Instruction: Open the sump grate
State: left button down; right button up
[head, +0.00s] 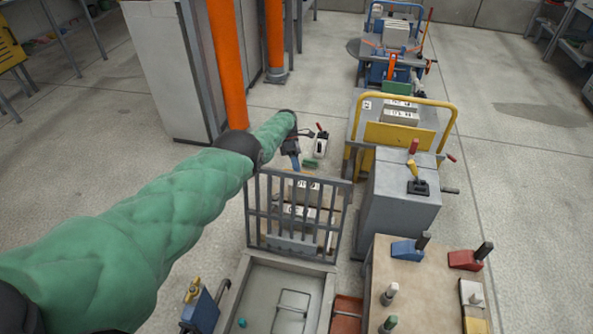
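The sump grate (298,216) is a dark grey barred frame. It stands nearly upright at the far edge of the sump (256,283), so the sump is uncovered. Inside the pale sump I see a thin metal loop (290,310) and a small teal object (242,323). My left arm, in a green sleeve, reaches in from the left. My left gripper (292,150) is beyond the grate's top edge, small and partly hidden by the wrist. I cannot tell whether its fingers are open or whether it touches the grate. My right gripper is not in view.
Labelled boxes (300,212) show through the bars. To the right are a grey cabinet (395,205), a yellow-railed cart (402,135) and a bench (408,290) with handles. An orange column (227,65) stands behind my arm.

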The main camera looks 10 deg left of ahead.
pick_arm(q)
jog(key=shift+w+r, duration=0.2)
jog(key=shift+w, duration=0.15)
jog(key=c, duration=1.6)
grip_release()
jog(key=shift+o, duration=1)
jog(key=shift+w+f, duration=0.15)
jog(key=shift+f, duration=0.3)
jog(key=shift+s+r, duration=0.15)
jog(key=shift+s, duration=0.05)
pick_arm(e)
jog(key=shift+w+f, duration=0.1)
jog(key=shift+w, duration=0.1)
